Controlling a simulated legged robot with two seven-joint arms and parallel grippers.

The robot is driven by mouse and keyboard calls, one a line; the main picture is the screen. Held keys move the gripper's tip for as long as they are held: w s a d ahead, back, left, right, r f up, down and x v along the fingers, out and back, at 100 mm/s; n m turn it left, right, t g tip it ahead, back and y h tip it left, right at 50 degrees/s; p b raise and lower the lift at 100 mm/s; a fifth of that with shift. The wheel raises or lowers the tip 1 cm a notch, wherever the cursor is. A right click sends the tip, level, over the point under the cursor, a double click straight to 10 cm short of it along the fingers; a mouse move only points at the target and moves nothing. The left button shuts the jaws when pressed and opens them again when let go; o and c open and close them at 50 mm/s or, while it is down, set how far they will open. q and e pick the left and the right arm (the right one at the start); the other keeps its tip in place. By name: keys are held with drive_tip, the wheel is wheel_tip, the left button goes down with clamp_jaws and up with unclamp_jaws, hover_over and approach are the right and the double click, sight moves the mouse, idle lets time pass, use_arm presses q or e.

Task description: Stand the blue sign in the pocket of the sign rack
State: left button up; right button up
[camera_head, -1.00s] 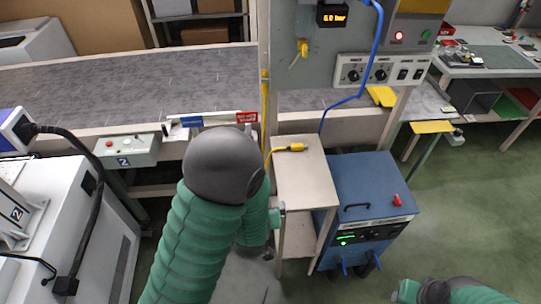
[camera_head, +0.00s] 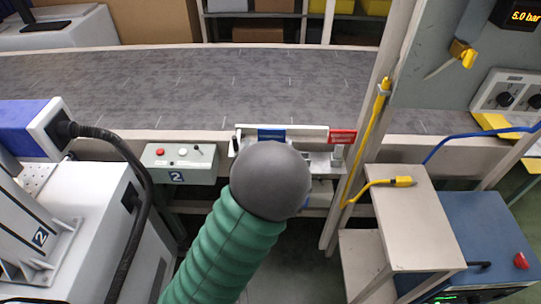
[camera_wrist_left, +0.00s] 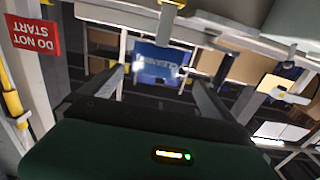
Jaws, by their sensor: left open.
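The blue sign (camera_head: 271,134) shows at the pale rail (camera_head: 305,130) on the conveyor's near edge, just beyond my left arm. In the left wrist view the blue sign (camera_wrist_left: 160,62) has white lettering and appears upside down, ahead of and between the fingers. My left gripper (camera_wrist_left: 155,77) is open, with one finger on each side of the sign's picture and a gap to both. In the head view the dark round joint of my left arm hides most of that gripper. I cannot tell which part is the rack's pocket. My right gripper is out of view.
A red sign (camera_head: 342,136) is right of the blue one; it also shows in the left wrist view (camera_wrist_left: 33,36). A control box (camera_head: 180,163) stands left. A post with a yellow cable (camera_head: 366,140) and a beige stand (camera_head: 415,215) are right. The conveyor (camera_head: 180,85) is bare.

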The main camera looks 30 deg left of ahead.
sight(272, 131)
use_arm(q)
drive_tip(key=x, duration=0.4)
drive_tip(key=d+x, duration=0.1)
drive_tip(key=x, duration=0.1)
drive_tip(key=shift+w+a+r, duration=0.2)
drive_tip(key=shift+w+r, duration=0.15)
drive_tip(key=shift+w, duration=0.15)
drive_tip(key=c, duration=2)
